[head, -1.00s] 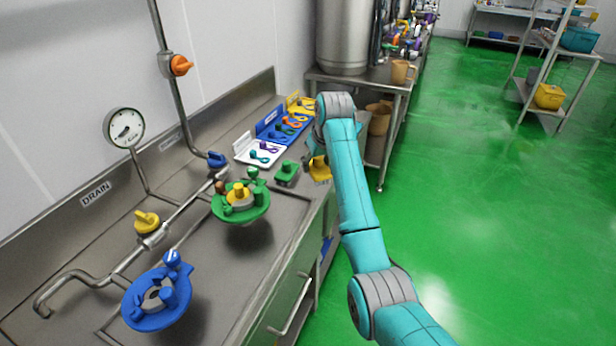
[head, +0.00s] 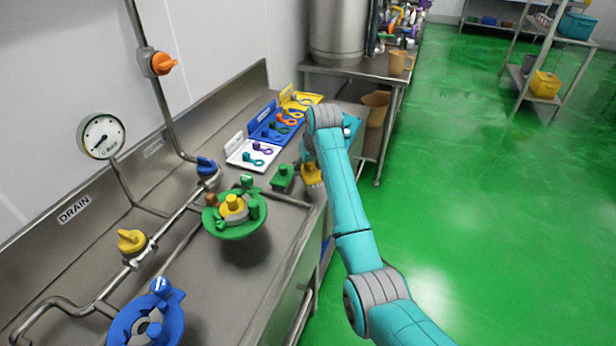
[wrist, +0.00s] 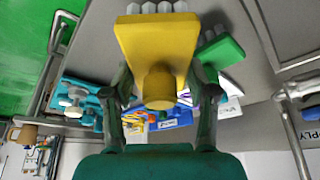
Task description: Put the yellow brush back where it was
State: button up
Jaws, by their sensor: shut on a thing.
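The yellow brush (wrist: 158,45) is in my gripper (wrist: 160,95), its block and round knob filling the top middle of the wrist view, with pale bristles at its far end. My gripper's two fingers are shut around the knob. In the head view the yellow brush (head: 312,174) shows beside the counter's right edge, partly behind my arm, which hides most of the gripper there. A green brush (head: 283,177) stands on the counter just left of it, and also shows in the wrist view (wrist: 222,50). I cannot tell whether the yellow brush touches the counter.
White (head: 240,163), blue (head: 262,135) and yellow (head: 308,96) trays with small parts line the counter's back. A green valve assembly (head: 238,232) and a blue one (head: 150,318) sit nearer. Pipes run along the wall. The green floor (head: 480,220) at right is clear.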

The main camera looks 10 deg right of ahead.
aim_at(308, 177)
jog(key=shift+f, duration=1.95)
jog(key=o, duration=1.1)
jog(key=shift+f, duration=0.1)
jog(key=v, duration=1.2)
